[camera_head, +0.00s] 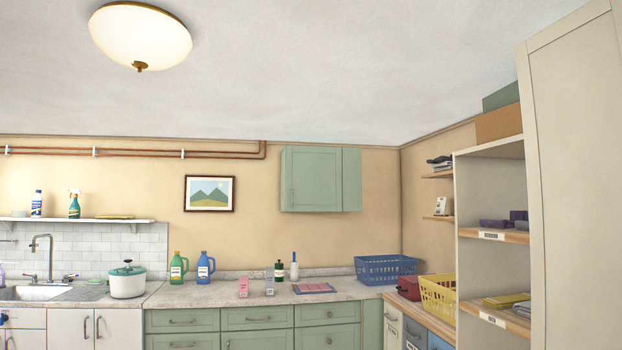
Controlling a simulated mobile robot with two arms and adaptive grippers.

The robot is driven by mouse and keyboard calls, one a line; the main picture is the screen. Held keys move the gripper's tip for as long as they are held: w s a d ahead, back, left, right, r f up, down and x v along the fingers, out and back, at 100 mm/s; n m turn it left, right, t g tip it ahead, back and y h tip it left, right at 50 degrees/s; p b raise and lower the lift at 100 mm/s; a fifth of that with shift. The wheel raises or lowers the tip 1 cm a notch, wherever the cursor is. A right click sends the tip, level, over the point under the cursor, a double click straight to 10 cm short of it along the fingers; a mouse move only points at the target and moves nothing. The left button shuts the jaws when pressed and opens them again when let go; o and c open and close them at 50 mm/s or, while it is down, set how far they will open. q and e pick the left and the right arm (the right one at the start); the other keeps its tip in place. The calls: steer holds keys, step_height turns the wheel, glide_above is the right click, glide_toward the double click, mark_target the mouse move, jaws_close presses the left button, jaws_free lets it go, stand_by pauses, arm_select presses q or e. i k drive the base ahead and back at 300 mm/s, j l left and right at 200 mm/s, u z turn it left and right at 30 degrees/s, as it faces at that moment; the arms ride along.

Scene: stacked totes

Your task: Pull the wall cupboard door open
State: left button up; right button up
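The green wall cupboard (350,180) hangs on the back wall, right of the framed picture. Its door (311,180) faces me and looks shut. A slim vertical handle (291,198) sits near the door's lower left edge. Neither of my grippers shows in the head view, so where they are relative to the cupboard cannot be seen.
Below the cupboard runs a counter (215,292) with bottles, small boxes and a blue basket (386,268). A white pot (127,281) stands near the sink. At right, a tall shelf unit (483,150) and yellow basket (438,295) stand nearer. Air before the cupboard looks clear.

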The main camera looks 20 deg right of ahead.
mark_target(314, 178)
steer(key=i+z, duration=0.2)
steer(key=z, duration=0.15)
steer(key=i, duration=2.5)
steer(key=i+j, duration=0.1)
steer(key=i, duration=2.35)
